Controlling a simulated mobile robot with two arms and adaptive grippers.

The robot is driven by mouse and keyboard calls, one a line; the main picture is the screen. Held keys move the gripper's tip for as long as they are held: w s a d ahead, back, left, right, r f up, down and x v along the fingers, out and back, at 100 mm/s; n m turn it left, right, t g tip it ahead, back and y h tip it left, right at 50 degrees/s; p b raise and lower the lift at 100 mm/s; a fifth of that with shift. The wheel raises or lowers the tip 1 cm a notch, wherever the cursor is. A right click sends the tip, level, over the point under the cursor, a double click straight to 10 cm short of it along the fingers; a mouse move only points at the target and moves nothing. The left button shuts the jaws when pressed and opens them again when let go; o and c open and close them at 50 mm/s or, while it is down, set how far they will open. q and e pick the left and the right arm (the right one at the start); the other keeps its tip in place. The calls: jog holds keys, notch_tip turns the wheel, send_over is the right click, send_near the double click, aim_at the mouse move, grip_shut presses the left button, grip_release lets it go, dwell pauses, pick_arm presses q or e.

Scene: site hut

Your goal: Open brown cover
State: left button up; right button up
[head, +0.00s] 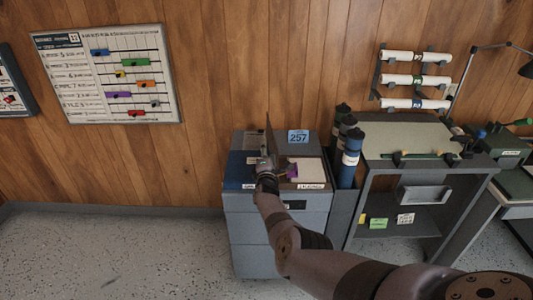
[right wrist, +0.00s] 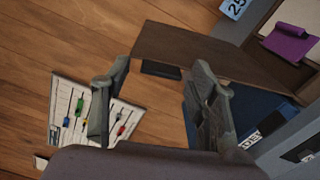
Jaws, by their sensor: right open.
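The brown cover (head: 268,133) stands roughly upright on top of the grey cabinet (head: 248,215), seen nearly edge-on in the head view. In the right wrist view the brown cover (right wrist: 205,48) is a flat dark-brown panel beyond my fingers. My right gripper (head: 265,163) is just in front of the cover, over the cabinet top. Its two fingers are apart in the right wrist view (right wrist: 158,78), with nothing seen held between them. Whether a finger touches the cover cannot be told. My left gripper is not in view.
A purple item (head: 292,170) and a pale surface (head: 311,170) lie right of the cover. A blue surface (head: 236,172) is to its left. A blue 257 sign (head: 298,136) is behind. Dark-capped tubes (head: 350,158) stand close on the right. Floor at left is clear.

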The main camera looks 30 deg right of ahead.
jog(key=v, duration=0.7)
jog(key=shift+s+a, duration=0.2)
dwell(0.7)
